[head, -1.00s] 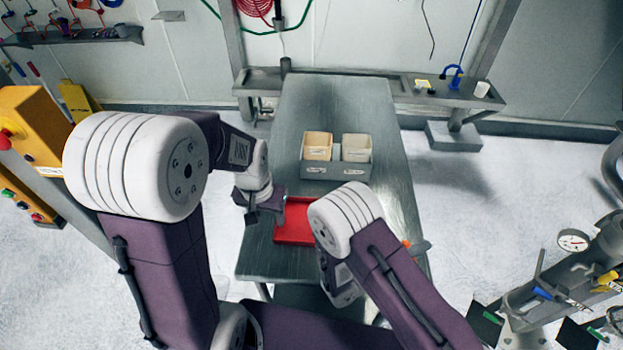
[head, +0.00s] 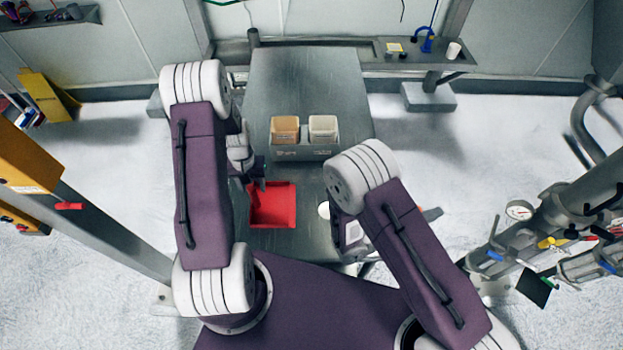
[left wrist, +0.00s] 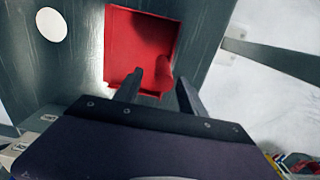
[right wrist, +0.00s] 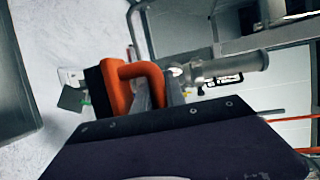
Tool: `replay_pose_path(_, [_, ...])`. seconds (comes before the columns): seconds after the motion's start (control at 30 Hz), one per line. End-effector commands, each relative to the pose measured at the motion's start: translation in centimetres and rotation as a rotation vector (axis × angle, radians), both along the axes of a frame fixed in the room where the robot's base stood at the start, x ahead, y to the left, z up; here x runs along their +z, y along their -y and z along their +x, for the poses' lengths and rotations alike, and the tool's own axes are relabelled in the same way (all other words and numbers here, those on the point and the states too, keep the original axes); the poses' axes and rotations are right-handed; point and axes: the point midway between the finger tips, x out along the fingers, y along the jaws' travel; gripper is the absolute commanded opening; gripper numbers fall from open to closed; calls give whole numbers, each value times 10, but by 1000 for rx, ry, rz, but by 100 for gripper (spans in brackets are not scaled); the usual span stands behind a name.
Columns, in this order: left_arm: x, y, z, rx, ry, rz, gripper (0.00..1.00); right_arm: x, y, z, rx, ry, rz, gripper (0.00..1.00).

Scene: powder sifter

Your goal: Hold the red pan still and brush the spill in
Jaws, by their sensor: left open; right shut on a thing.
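The red pan (head: 272,207) lies on the grey metal table; it also shows in the left wrist view (left wrist: 138,42).
A grey caddy (head: 305,153) with a tan tub (head: 285,129) and a pale tub (head: 323,128) stands behind the pan. The table behind it is clear. A pipe stand with a gauge (head: 519,210) is at right, a yellow-orange cabinet (head: 24,160) at left.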

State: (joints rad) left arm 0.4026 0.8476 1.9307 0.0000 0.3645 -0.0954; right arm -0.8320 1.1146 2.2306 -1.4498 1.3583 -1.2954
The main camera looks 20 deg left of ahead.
Motion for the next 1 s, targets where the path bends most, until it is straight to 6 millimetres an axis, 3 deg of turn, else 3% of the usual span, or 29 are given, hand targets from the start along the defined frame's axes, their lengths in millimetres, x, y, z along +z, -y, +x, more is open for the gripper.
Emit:
replay_pose_path(0.23, [-36,0,0,0,-1,0,48,12,0,0,0,0,0,0])
replay_pose_path(0.57, [-44,0,0,0,2,1,48,12,0,0,0,0,0,0])
replay_pose_path(0.77, [-44,0,0,0,1,0,0,12,0,0,0,0,0,0])
replay_pose_path(1.0, [-43,0,0,0,1,0,0,12,0,0,0,0,0,0])
